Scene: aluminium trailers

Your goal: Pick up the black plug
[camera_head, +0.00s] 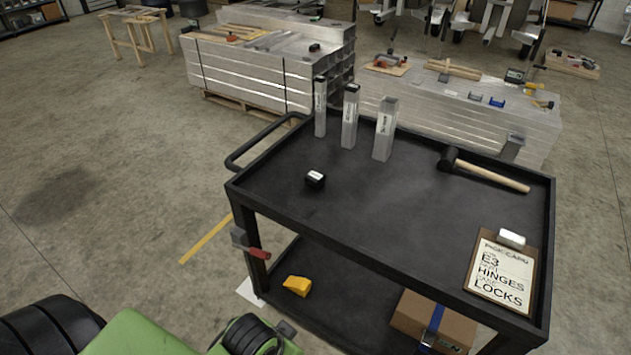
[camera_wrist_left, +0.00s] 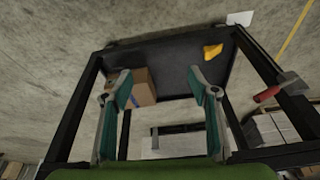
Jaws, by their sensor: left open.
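The black plug (camera_head: 315,179) is a small black block with a white top face. It sits on the upper deck of the black cart (camera_head: 400,190), towards its left side in the head view. Nothing touches it. The plug does not show in the left wrist view. My left gripper (camera_wrist_left: 159,76) shows in the left wrist view with its two green-padded fingers wide apart and nothing between them. That view faces the cart's lower shelf (camera_wrist_left: 165,62), upside down. In the head view my green arm enters at the bottom left, but no fingertips are clear. My right gripper is not in view.
Three upright aluminium profiles (camera_head: 384,129) stand behind the plug. A mallet (camera_head: 490,172) and a clipboard (camera_head: 500,272) lie to the right. A hammer (camera_head: 250,244) hangs at the cart's left leg. A cardboard box (camera_head: 432,318) and a yellow object (camera_head: 297,285) are on the lower shelf.

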